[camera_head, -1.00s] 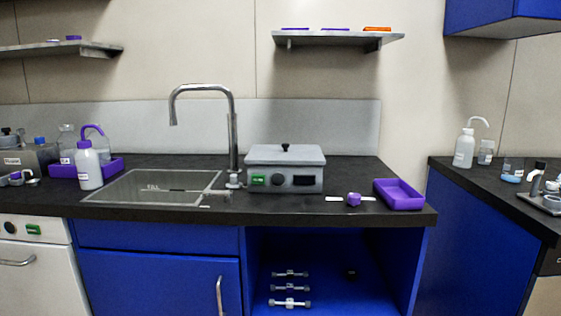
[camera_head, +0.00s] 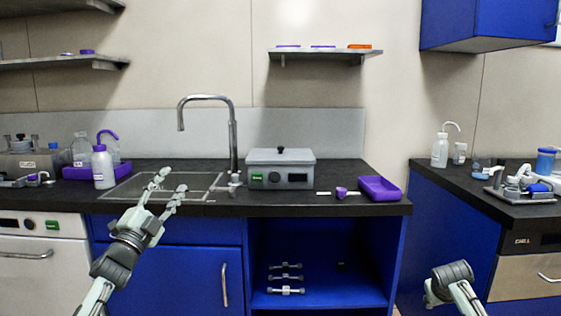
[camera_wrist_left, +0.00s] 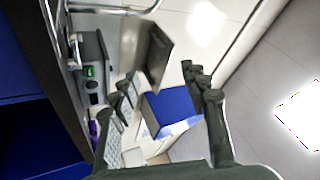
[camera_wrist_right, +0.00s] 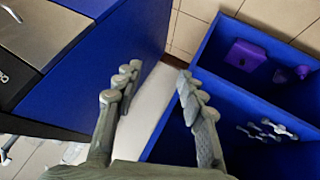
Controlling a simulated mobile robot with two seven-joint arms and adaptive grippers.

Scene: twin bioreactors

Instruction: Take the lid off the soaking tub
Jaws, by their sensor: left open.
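The tub's front also shows at the left of the left wrist view (camera_wrist_left: 93,85). My right gripper (camera_wrist_right: 158,75) is open and empty in the right wrist view; its fingers are out of the head view.
The tap (camera_head: 232,140) rises just left of the tub. A purple tray (camera_head: 380,188) and a small purple item (camera_head: 341,192) lie right of it. A white bottle (camera_head: 103,168) stands left of the sink (camera_head: 125,186). A shelf (camera_head: 325,54) hangs above the tub.

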